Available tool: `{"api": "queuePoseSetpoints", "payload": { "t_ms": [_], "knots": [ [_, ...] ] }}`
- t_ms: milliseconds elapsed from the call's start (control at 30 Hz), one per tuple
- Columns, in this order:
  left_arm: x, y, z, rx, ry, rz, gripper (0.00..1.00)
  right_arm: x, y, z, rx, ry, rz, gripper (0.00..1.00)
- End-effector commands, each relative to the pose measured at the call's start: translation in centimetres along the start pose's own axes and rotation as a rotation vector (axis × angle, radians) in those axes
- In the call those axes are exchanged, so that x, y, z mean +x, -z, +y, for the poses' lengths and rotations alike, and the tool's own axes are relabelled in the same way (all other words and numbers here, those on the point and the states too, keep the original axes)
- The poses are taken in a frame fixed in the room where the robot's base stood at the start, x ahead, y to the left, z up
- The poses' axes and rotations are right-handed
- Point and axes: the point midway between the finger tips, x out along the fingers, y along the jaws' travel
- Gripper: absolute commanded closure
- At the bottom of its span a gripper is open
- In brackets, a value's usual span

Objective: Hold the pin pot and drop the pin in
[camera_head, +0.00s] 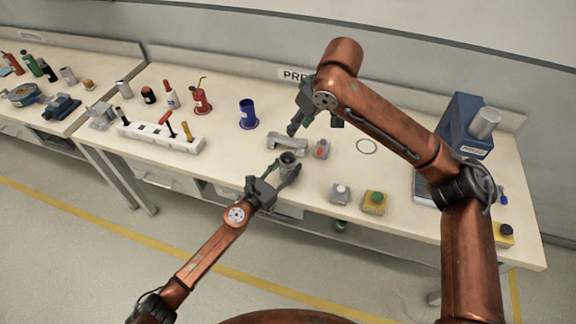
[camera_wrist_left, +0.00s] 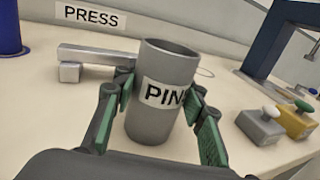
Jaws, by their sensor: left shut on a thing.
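The pin pot (camera_head: 288,160) is a grey cylinder, open at the top, near the table's front edge. My left gripper (camera_head: 283,172) is shut on it, one finger on each side. In the left wrist view the pot (camera_wrist_left: 165,93) carries a label of which "PIN" is readable, and it stands slightly tilted in the picture. I cannot tell whether its base touches the table. My right gripper (camera_head: 315,126) is behind the pot, over the table, with its fingers spread and nothing seen between them. I cannot make out a pin for certain.
A grey bar-shaped block (camera_head: 287,143) and a small block with an orange-red top (camera_head: 321,149) lie beside the pot. A blue cylinder (camera_head: 248,112) stands left. Button boxes (camera_head: 374,202) and a blue press (camera_head: 460,118) stand right. A thin ring (camera_head: 366,146) marks bare table.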

Motion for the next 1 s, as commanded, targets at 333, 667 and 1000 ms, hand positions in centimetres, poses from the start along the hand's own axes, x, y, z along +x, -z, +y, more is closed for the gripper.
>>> {"api": "queuePoseSetpoints", "payload": {
  "t_ms": [333,667,1000],
  "knots": [
    [0.0,0.0,0.0,0.000,0.000,0.000,0.48,0.0,0.0,0.0,0.000,0.000,0.000,0.69],
    [0.0,0.0,0.0,0.000,0.000,0.000,0.41,0.1,0.0,0.0,0.000,0.000,0.000,0.69],
    [-4.1,0.2,0.1,0.002,0.000,0.003,0.41,0.0,0.0,0.0,0.000,0.000,0.001,0.69]
  ]
}}
